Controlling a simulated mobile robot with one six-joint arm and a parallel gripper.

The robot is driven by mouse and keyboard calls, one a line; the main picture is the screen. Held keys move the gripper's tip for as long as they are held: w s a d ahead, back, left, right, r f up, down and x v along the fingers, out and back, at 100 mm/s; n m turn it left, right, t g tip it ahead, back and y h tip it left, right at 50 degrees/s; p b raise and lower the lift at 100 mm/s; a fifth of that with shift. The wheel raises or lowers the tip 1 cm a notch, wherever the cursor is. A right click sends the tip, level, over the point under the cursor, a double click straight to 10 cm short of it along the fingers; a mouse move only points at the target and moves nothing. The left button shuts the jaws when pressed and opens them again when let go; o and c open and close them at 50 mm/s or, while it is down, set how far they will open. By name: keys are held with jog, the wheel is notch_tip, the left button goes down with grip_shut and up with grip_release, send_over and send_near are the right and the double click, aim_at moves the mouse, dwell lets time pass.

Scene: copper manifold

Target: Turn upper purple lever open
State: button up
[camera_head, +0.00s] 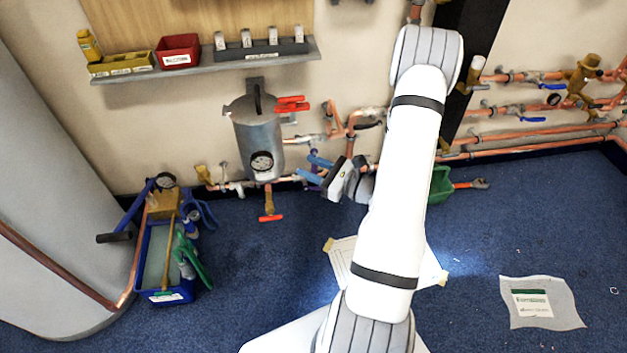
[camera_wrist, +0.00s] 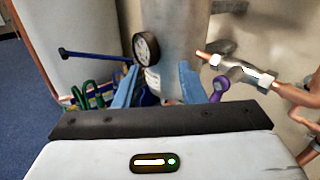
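One purple lever (camera_wrist: 220,85) shows in the wrist view, a rounded purple end just right of my right fingertip. It sits below a silver valve body on a copper pipe (camera_wrist: 242,73). Which of the purple levers it is, I cannot tell. My gripper (camera_wrist: 158,72) has its two blue fingers spread apart, with nothing seen held between them. The purple lever is outside the fingers; contact cannot be told. In the head view my gripper (camera_head: 307,166) reaches left toward the pipework right of the grey tank, and hides part of the valves there.
A grey tank (camera_head: 258,142) with a gauge (camera_head: 262,162) and red-handled valves stands left of my gripper. Copper pipes (camera_head: 345,130) run along the wall. A blue toolbox (camera_head: 165,260) and a blue-handled tool stand at left. A shelf (camera_head: 205,62) is above. Carpet in front is mostly open.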

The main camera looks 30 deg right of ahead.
aim_at(316, 168)
jog(key=d+f+m+t+h+b, duration=0.2)
jog(key=d+f+m+t+h, duration=0.1)
jog(key=d+f+m+h, duration=0.4)
jog(key=w+a, duration=0.1)
jog(key=w, duration=0.1)
jog(key=w+a+n+y+b, duration=0.1)
jog(key=w, duration=0.1)
jog(key=w+a+f+n+y+b, duration=0.1)
jog(key=w, duration=0.2)
jog(key=shift+c, duration=0.6)
jog(key=shift+f, duration=0.1)
grip_shut()
